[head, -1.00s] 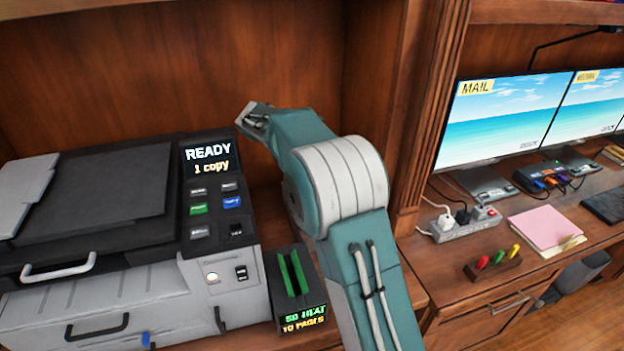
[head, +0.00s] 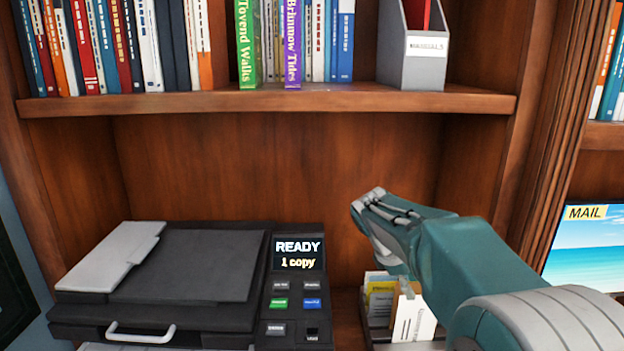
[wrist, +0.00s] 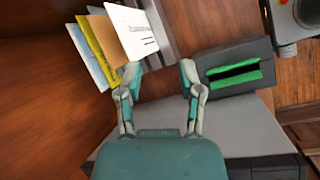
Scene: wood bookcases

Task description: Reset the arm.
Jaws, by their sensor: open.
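My gripper shows in the wrist view (wrist: 160,82) with its two teal and grey fingers spread apart and nothing between them. In the head view my teal arm reaches in from the lower right, and its wrist end is in front of the bookcase's back panel, right of the printer (head: 200,265). In the wrist view, a file holder with white, yellow and blue papers (wrist: 110,45) is beyond the left finger, and a dark box with green slots (wrist: 235,70) is just right of the right finger.
A shelf (head: 300,101) with books and a grey magazine file (head: 412,55) runs above the arm. The printer panel reads READY, 1 copy. A bookcase upright (head: 555,130) and a monitor (head: 585,240) are at the right. Space between printer top and shelf is free.

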